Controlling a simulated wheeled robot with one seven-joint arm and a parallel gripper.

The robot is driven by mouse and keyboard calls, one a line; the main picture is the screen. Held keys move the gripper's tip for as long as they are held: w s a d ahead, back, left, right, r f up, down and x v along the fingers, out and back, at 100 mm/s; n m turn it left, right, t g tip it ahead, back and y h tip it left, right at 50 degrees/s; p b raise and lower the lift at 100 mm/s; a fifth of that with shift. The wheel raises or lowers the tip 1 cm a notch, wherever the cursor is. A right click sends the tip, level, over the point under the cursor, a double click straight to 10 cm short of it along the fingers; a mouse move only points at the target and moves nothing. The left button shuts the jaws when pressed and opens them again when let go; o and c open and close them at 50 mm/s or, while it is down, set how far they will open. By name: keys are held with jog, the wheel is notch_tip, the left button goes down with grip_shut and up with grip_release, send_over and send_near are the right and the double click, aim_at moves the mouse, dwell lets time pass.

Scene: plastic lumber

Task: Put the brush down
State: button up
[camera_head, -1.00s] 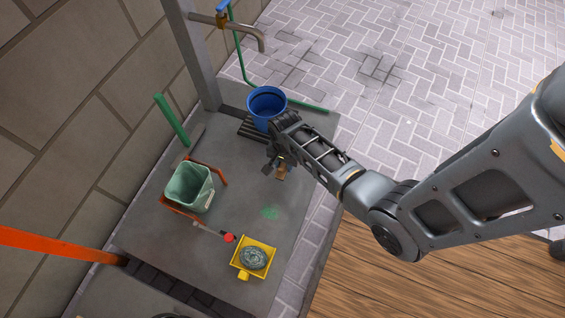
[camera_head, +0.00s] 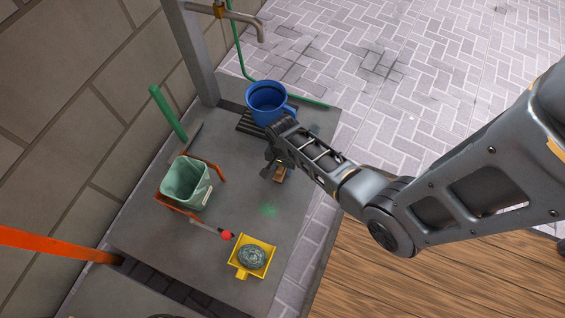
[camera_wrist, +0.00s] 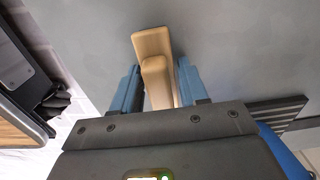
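The brush has a pale wooden body. In the wrist view the brush (camera_wrist: 157,75) lies between the two blue fingers of my gripper (camera_wrist: 160,72), with narrow gaps beside it. The fingers look parted around it and not clamped on it. In the head view the brush (camera_head: 280,176) shows as a small brown piece under my gripper (camera_head: 275,168), at the grey slab (camera_head: 230,160). Its bristles are hidden, and I cannot tell for certain whether it touches the slab.
A blue bucket (camera_head: 267,101) stands on a dark grate just beyond my gripper. A pale green bucket (camera_head: 187,183) stands to the left. A yellow tray (camera_head: 245,268) with a round grey piece and a red-tipped tool (camera_head: 225,235) lie nearer.

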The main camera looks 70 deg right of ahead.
jog(key=shift+o, duration=1.2)
jog(key=shift+r, duration=0.1)
notch_tip(320, 180, up, 12)
jog(key=p, duration=0.6)
jog(key=s+a+r+n+t+h, duration=0.2)
jog(key=s+a+r+n+t, duration=0.5)
jog(key=s+a, duration=0.25)
jog(key=s+a+r+n+t, duration=0.2)
jog(key=r+n, duration=0.1)
jog(key=r, duration=0.7)
jog(key=s+a+r+n+t+y, duration=0.1)
jog(key=s+a+r+n+t, duration=0.2)
jog(key=r, duration=0.7)
jog(key=s+a+r+n+t+y, duration=0.1)
jog(key=s+a+r+n+t, duration=0.1)
jog(key=r, duration=0.8)
jog(key=n+t, duration=0.1)
jog(key=n, duration=0.1)
jog(key=shift+s+a+n, duration=0.15)
jog(key=shift+a+n, duration=0.1)
jog(key=shift+n, duration=0.05)
jog(key=shift+r, duration=0.15)
